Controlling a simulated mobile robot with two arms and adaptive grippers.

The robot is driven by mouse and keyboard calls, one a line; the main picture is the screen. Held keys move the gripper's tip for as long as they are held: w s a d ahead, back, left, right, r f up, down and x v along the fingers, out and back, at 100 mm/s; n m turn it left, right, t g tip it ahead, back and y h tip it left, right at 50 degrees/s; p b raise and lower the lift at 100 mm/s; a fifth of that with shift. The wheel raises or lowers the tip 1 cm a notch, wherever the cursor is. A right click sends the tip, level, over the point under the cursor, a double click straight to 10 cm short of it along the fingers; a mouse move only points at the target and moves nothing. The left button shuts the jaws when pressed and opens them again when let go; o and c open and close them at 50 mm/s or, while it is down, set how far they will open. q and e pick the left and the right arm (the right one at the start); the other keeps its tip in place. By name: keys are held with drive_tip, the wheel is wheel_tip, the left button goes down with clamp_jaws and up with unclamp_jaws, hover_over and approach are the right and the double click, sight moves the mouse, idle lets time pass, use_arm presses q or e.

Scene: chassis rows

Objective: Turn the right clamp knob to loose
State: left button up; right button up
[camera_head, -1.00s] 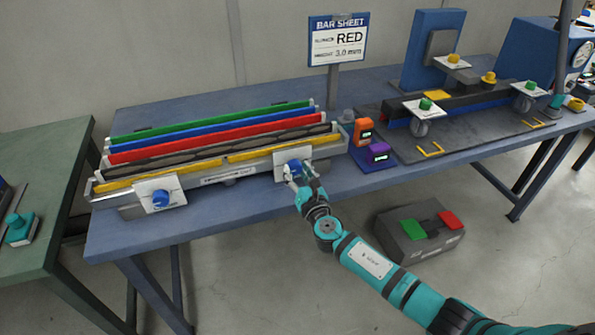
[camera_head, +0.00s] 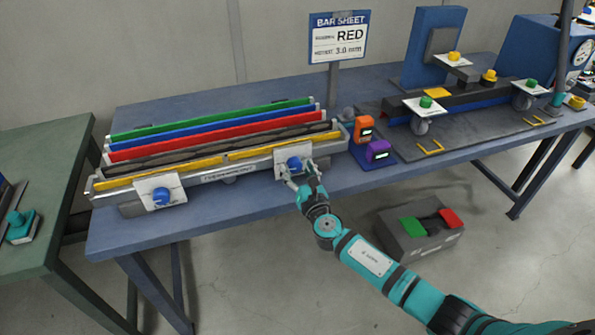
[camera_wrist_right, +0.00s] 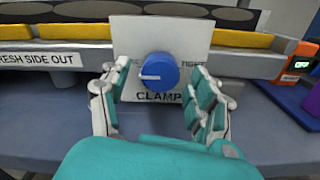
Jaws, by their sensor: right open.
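The right clamp knob (camera_head: 294,163) is a round blue knob on a white plate (camera_head: 281,156) at the front right of the bar rack. In the right wrist view the knob (camera_wrist_right: 160,73) has a white pointer line pointing left, and the plate reads "CLAMP" below it. Labels at its upper left and right are partly hidden. My right gripper (camera_head: 299,172) is open, just in front of the plate. Its fingers are left and right of the knob, with visible gaps and nothing held. My left gripper is not in view.
A second blue knob (camera_head: 161,196) sits on the rack's left plate. Orange (camera_head: 364,129) and purple (camera_head: 378,150) devices stand right of the rack. A grey pedal box (camera_head: 420,232) is on the floor. The blue table's front strip is clear.

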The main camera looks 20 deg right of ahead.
drive_tip(key=s, duration=1.2)
drive_tip(key=shift+d, duration=0.25)
